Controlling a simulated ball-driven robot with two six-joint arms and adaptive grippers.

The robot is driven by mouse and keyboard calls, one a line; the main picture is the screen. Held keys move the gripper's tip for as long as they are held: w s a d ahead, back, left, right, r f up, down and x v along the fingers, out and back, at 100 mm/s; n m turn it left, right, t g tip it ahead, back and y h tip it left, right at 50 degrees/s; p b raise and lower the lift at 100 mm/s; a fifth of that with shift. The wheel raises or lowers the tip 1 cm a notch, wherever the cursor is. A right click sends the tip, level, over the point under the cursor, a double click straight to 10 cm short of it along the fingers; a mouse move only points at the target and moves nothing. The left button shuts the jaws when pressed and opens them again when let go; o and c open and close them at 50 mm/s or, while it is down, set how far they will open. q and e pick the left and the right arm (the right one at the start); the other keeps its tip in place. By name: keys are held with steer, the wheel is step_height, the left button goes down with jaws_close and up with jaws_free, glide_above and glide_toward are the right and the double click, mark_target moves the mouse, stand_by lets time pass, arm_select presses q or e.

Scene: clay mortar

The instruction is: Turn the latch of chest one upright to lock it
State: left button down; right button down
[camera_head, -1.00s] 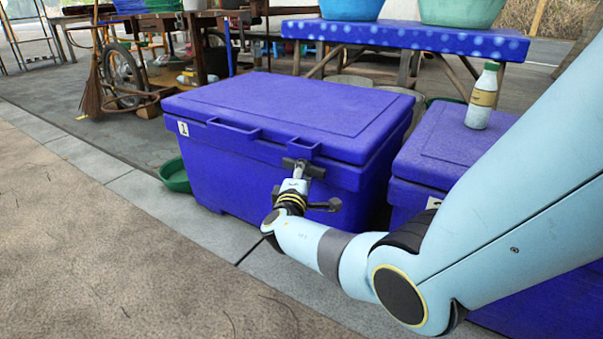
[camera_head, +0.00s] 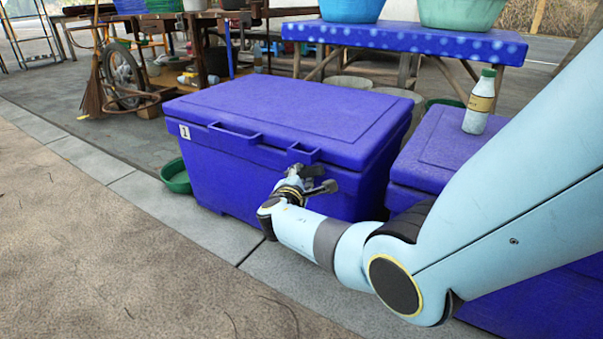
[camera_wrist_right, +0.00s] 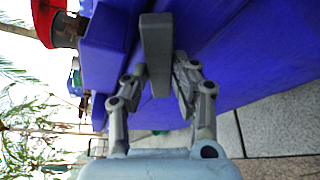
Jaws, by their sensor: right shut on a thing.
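Chest one (camera_head: 270,120) is a blue lidded chest with a white "1" label at its left end. Its lid is down. The grey latch (camera_wrist_right: 156,50) is a bar on the chest front, between the fingers of my right gripper (camera_wrist_right: 161,82) in the right wrist view. In the head view my right gripper (camera_head: 308,178) is at the chest front, just below the lid's small front loop, shut on the latch. The gripper hides most of the latch there, so its exact angle is hard to tell. My left gripper is not in view.
A second blue chest (camera_head: 445,150) stands close on the right, with a bottle (camera_head: 480,102) on its lid. A green basin (camera_head: 175,176) lies by the left end of chest one. A blue table (camera_head: 400,38) with tubs stands behind. The pavement in front is open.

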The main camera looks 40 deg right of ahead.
steer(key=n+g, duration=0.1)
steer(key=n+g+p, duration=0.1)
steer(key=n, duration=0.1)
steer(key=shift+w+r+n, duration=0.1)
steer(key=shift+r+n, duration=0.1)
steer(key=shift+n, duration=0.1)
steer(key=shift+a+n+g+p, duration=0.1)
steer(key=shift+n+g+p, duration=0.3)
steer(key=shift+n+g, duration=0.4)
steer(key=shift+w+f+n+g, duration=0.1)
steer(key=shift+n+g, duration=0.4)
steer(key=shift+n, duration=0.5)
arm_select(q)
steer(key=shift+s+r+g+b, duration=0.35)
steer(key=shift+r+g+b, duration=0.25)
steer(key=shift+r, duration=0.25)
arm_select(e)
steer(key=shift+n+g+h, duration=0.3)
steer(key=shift+n+g, duration=0.3)
steer(key=shift+n, duration=0.3)
steer(key=c, duration=1.1)
jaws_free()
steer(key=shift+w, duration=0.1)
steer(key=v, duration=1.2)
steer(key=shift+a, duration=0.1)
